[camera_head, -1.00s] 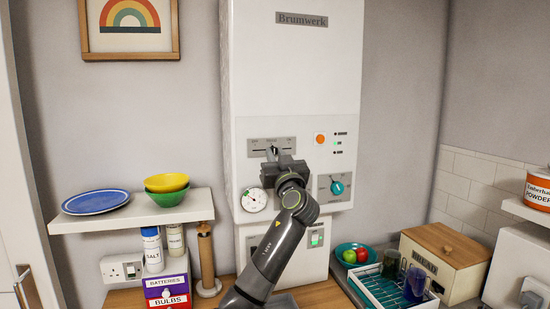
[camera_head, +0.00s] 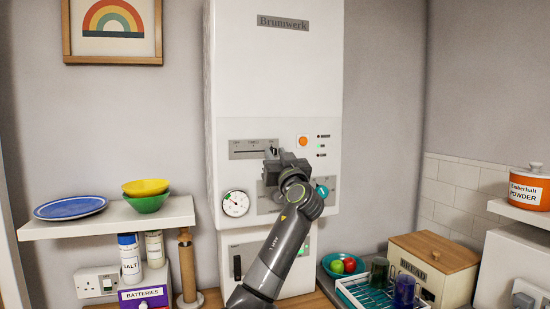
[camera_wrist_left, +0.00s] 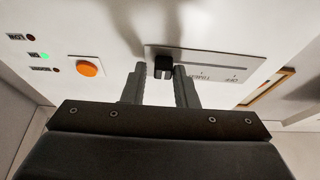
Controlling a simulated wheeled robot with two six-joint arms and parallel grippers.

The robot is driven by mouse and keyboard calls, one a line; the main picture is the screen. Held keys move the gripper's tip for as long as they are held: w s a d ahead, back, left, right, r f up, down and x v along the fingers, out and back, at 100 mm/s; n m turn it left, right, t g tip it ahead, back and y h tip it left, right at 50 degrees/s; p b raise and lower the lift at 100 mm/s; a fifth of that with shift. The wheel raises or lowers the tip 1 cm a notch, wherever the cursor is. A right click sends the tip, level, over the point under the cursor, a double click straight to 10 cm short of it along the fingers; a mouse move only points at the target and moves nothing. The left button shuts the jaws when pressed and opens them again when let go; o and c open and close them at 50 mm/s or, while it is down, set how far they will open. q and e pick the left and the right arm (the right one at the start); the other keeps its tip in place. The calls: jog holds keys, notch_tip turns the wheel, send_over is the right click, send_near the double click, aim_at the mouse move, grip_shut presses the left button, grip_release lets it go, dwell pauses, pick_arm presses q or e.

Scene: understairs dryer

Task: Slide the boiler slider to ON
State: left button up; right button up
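The boiler (camera_head: 275,85) is a tall white wall unit with a grey slider plate (camera_head: 243,150). Its small black slider knob (camera_head: 274,151) stands near the plate's right end in the head view. In the wrist view the knob (camera_wrist_left: 163,67) is left of the TIMED label, with OFF further right; no ON label is readable. My left gripper (camera_head: 272,157) is at the knob, its fingers (camera_wrist_left: 160,85) parted on either side. The right-hand finger in the wrist view is close to or touching the knob; a gap shows on the other side. My right gripper is out of view.
An orange button (camera_head: 303,142) and small lights sit right of the slider. A gauge (camera_head: 235,203) and a teal dial (camera_head: 321,191), partly behind my arm, are below. A shelf with bowls (camera_head: 147,196) is at left; a dish rack (camera_head: 365,295) and bread box (camera_head: 435,262) are at right.

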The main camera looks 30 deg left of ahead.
pick_arm(q)
jog(key=shift+o, duration=1.2)
jog(key=shift+w+d, duration=0.1)
jog(key=shift+w, duration=0.05)
jog(key=shift+f, duration=0.15)
jog(key=shift+s+d+f+b, duration=0.15)
jog(key=shift+s+d+b, duration=0.05)
jog(key=shift+s+b, duration=0.15)
jog(key=b+v, duration=0.6)
jog(key=v, duration=1)
jog(key=shift+d, duration=0.35)
